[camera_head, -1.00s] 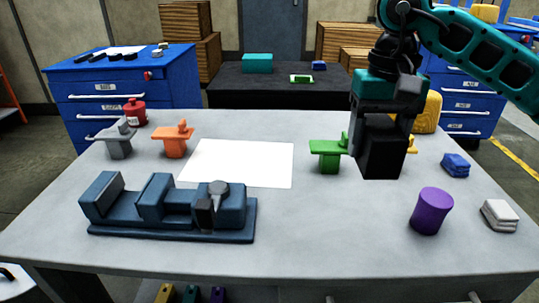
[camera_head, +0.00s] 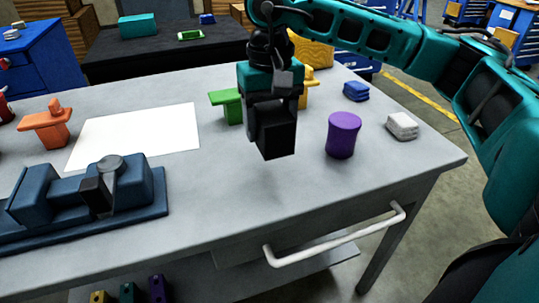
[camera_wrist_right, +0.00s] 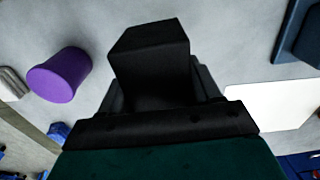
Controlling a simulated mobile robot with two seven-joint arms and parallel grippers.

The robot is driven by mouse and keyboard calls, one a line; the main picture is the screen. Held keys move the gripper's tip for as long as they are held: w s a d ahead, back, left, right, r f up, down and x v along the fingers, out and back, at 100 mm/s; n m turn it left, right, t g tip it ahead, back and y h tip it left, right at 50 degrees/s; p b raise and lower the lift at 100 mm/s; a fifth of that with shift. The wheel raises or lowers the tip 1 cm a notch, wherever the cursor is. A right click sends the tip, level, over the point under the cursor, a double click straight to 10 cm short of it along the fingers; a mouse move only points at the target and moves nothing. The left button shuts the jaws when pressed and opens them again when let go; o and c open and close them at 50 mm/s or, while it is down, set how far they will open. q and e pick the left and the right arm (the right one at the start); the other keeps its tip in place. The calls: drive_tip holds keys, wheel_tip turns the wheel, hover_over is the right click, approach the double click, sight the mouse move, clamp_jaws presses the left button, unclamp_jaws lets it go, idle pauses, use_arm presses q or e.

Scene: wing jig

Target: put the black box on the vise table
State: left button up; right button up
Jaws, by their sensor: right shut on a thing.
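My right gripper (camera_head: 273,104) is shut on the black box (camera_head: 277,138) and points down over the grey vise table (camera_head: 225,185). The box is upright and seems to hang a little above the tabletop; its exact gap is hard to judge. In the right wrist view the black box (camera_wrist_right: 150,60) sticks out between the fingers of my right gripper (camera_wrist_right: 162,92), with the tabletop behind it. The dark blue vise (camera_head: 140,190) stands on the table at the left. My left gripper is not in view.
A purple cylinder (camera_head: 342,135) stands right of the box, with a white block (camera_head: 402,126) and blue block (camera_head: 356,91) beyond. A green part (camera_head: 231,107) is behind it. A white sheet (camera_head: 135,135) and orange part (camera_head: 47,127) lie left. Tabletop in front is clear.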

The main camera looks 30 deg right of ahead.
wheel_tip(320, 180, down, 6)
drive_tip(key=shift+r+b, duration=0.15)
drive_tip(key=shift+b, duration=0.45)
drive_tip(key=shift+f, duration=0.45)
drive_tip(key=shift+f, duration=0.2)
drive_tip(key=o, duration=1.2)
drive_tip(key=shift+r, duration=0.1)
